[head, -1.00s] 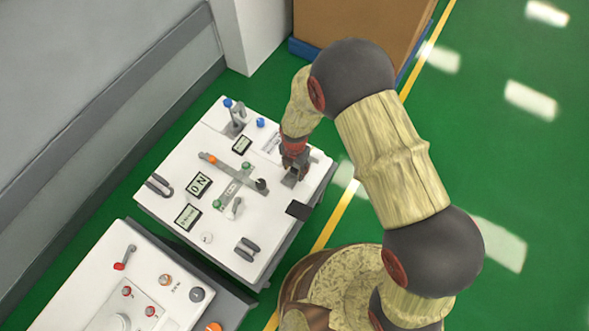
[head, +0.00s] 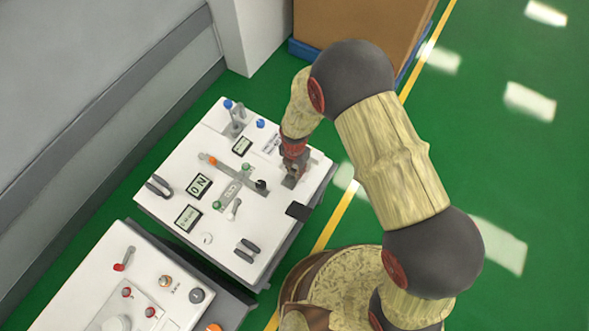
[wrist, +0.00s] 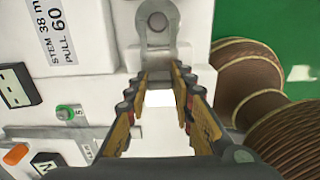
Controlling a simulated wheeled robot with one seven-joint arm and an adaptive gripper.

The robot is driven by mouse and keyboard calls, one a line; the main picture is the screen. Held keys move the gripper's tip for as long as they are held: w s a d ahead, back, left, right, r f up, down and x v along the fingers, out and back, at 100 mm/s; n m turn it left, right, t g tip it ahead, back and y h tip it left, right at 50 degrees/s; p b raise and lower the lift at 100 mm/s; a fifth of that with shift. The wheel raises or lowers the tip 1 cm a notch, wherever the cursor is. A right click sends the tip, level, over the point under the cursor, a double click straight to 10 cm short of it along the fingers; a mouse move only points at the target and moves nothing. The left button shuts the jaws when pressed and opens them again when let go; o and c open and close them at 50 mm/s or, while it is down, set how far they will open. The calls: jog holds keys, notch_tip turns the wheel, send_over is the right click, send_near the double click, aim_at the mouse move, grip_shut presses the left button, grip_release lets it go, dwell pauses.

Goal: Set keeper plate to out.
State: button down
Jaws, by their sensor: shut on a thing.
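The keeper plate appears to be the grey metal piece with a round hole (wrist: 152,35) at the top middle of the wrist view. In the head view a small grey piece (head: 290,182) shows under my gripper, near the cart top's right edge. My gripper (wrist: 160,72) points down at the white panel. Its two fingers come together on the near, narrow part of the grey piece and are shut on it. The fingers hide much of the gripped part, and I cannot read the plate's position.
The white cart top (head: 165,207) carries a slotted bar with an orange knob (head: 212,160), a black knob (head: 261,185), green buttons and small displays. A printed label (wrist: 57,32) reads "STEM 38 m PULL 60". A second cart (head: 75,300) stands at the lower left.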

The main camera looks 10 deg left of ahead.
dwell(0.4)
jog(key=s, duration=0.1)
jog(key=s+a, duration=0.1)
jog(key=s+p, duration=0.1)
jog(key=s, duration=0.1)
jog(key=shift+a, duration=0.35)
jog(key=c, duration=1.5)
grip_release()
jog(key=shift+c, duration=0.2)
jog(key=shift+r, duration=0.1)
